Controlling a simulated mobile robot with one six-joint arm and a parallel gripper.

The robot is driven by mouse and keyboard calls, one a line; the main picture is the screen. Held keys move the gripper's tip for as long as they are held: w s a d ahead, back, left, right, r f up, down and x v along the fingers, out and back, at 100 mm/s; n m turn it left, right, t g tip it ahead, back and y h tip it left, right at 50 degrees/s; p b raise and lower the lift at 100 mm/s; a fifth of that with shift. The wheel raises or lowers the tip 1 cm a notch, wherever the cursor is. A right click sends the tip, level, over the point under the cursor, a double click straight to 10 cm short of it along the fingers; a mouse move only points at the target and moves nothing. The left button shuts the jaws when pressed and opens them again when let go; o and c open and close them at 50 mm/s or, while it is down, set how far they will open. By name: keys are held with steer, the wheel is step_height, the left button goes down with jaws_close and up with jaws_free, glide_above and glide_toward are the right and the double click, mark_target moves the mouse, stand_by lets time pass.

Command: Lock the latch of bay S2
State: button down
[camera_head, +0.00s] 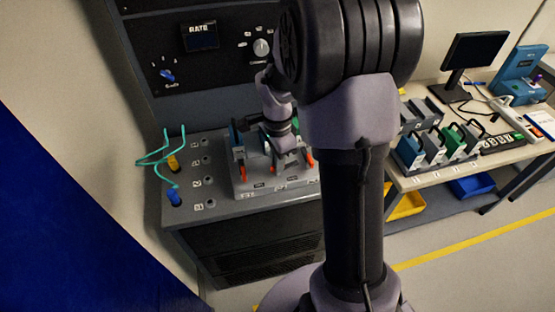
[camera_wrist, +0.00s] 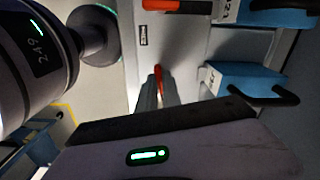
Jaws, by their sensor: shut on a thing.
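A grey bay block (camera_head: 238,190) stands on the bench in the head view, with orange latch levers at its slots. One orange lever (camera_head: 241,171) shows at its left and another (camera_head: 310,159) at its right. My gripper (camera_head: 289,162) is down over the block between these. In the wrist view my gripper (camera_wrist: 156,94) is shut on an orange latch lever (camera_wrist: 158,75), whose tip shows at the fingers. A second orange latch lever (camera_wrist: 160,5) lies crosswise at the top edge. The bay labels are too small or cut off to read surely, so I cannot tell which is S2.
Blue modules with black handles (camera_wrist: 243,80) sit beside the gripped lever. Teal cables (camera_head: 160,158) and plugs lie left of the block. A control panel (camera_head: 200,70) rises behind. Another table with a module rack (camera_head: 405,164) and monitor (camera_head: 476,52) stands right.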

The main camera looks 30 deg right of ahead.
steer(key=n+p, duration=0.2)
steer(key=n, duration=0.5)
steer(key=shift+r, duration=0.1)
steer(key=n+p, duration=0.1)
steer(key=n, duration=0.2)
steer(key=shift+n+p, duration=0.3)
steer(key=shift+n, duration=0.1)
steer(key=shift+n+p, duration=0.6)
steer(key=shift+n, duration=1.3)
steer(key=c, duration=1.5)
jaws_free()
step_height(320, 180, up, 17)
steer(key=p, duration=0.5)
steer(key=shift+r, duration=0.15)
